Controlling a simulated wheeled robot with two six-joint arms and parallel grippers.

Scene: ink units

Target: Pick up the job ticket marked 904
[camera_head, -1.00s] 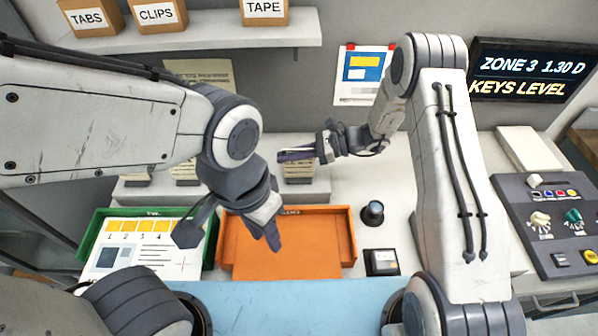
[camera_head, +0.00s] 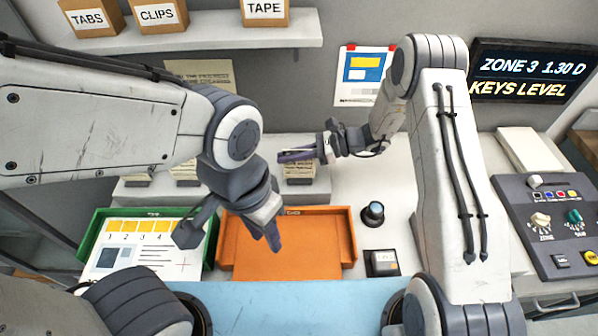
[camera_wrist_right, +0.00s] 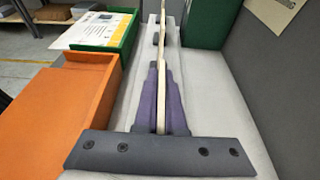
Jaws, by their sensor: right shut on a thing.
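My right gripper (camera_head: 297,156) is shut at the rightmost stack of pale tickets (camera_head: 299,171) on the low ledge behind the orange tray. In the right wrist view its purple fingers (camera_wrist_right: 160,95) close on a thin pale card (camera_wrist_right: 161,118), seen edge-on. The card's face is hidden, and no 904 mark is legible in any view. More ticket stacks stand to the left on the ledge, one of them (camera_head: 186,176) partly behind my left arm.
An orange tray (camera_head: 346,240) is empty. A green tray (camera_head: 96,222) holds a printed sheet numbered 1 to 4. A dark knob (camera_head: 373,213) and a small switch box (camera_head: 381,263) stand right of the orange tray. A control panel (camera_head: 545,240) lies at the far right.

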